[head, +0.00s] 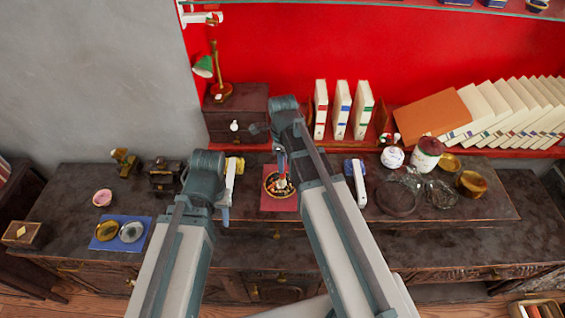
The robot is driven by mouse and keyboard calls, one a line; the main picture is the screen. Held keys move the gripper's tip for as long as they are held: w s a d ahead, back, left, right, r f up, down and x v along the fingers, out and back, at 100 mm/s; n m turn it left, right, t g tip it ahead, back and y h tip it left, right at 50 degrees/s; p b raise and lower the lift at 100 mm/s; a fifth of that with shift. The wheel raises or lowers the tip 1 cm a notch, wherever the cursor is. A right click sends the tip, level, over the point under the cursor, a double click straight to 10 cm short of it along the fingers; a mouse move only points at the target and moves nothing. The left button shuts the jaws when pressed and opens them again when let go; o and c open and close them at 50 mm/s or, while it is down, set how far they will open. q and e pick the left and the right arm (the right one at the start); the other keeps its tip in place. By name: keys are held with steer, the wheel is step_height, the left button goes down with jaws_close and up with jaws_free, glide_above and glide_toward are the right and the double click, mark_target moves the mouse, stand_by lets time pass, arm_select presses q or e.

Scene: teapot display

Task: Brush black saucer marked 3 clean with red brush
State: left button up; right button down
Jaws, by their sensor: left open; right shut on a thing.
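A dark round saucer with a gold rim (266,188) lies on a red mat (283,205) at the middle of the dark counter. Small pale and reddish bits show over its middle, and no number can be read. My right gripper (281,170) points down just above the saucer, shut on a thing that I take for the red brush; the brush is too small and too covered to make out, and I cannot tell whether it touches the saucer. My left gripper (225,214) is open, left of the red mat.
A blue mat with two small dishes (119,227) lies at the left, near a pink bowl (102,197). Glass dishes (397,199), a lidded jar (426,153) and a brass bowl (472,183) stand at the right. Books (342,108) and a wooden chest (238,117) line the back.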

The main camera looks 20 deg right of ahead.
steer(key=shift+f+b, duration=0.8)
steer(key=shift+f, duration=0.05)
steer(key=shift+w+r, duration=0.1)
steer(key=shift+w+d, duration=0.25)
steer(key=shift+w, duration=0.3)
steer(key=shift+a, duration=0.1)
